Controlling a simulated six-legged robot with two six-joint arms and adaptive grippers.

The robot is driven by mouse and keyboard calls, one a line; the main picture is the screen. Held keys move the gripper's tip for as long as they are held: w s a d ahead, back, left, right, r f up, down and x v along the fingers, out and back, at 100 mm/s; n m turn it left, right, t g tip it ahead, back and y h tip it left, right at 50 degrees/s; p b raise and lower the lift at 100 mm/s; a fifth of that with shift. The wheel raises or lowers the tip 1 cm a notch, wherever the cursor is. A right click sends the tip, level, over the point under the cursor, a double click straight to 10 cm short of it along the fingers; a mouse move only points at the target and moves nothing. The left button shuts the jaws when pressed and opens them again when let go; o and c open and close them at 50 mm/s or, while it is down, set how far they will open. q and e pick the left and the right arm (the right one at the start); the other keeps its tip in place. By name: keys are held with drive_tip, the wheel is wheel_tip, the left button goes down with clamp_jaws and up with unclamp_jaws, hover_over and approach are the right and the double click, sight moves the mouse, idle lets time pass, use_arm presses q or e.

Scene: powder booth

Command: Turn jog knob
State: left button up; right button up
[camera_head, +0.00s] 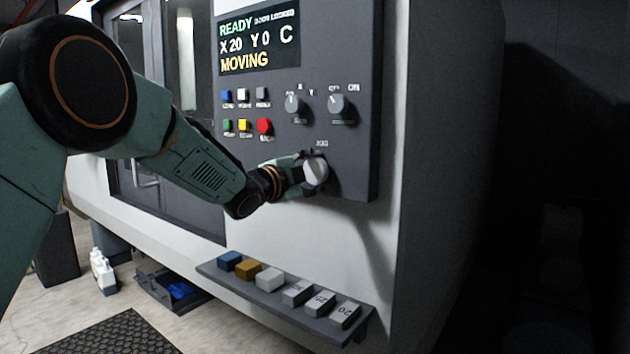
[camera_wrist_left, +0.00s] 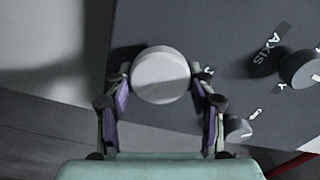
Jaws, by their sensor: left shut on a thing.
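The jog knob (camera_head: 316,171) is a round light-grey knob low on the dark control panel (camera_head: 352,110), under a small "JOG" label. My left gripper (camera_head: 303,172) comes in from the left and is shut on it. In the left wrist view the jog knob (camera_wrist_left: 160,75) sits between the two fingers of the left gripper (camera_wrist_left: 160,95), one on each side. The display (camera_head: 258,42) above reads "READY", "X 20 Y 0 C" and "MOVING". My right gripper is in neither view.
Two other knobs, the axis knob (camera_head: 295,104) and an on/off knob (camera_head: 338,105), sit above. Several coloured buttons, including a red one (camera_head: 265,126), are left of them. A shelf (camera_head: 262,296) with several blocks juts out below. A black tray (camera_head: 172,290) lies on the floor.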

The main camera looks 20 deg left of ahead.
use_arm(q)
drive_tip(key=shift+f+m, duration=0.2)
drive_tip(key=shift+m, duration=0.2)
drive_tip(key=o, duration=1.2)
drive_tip(key=shift+s+r, duration=0.15)
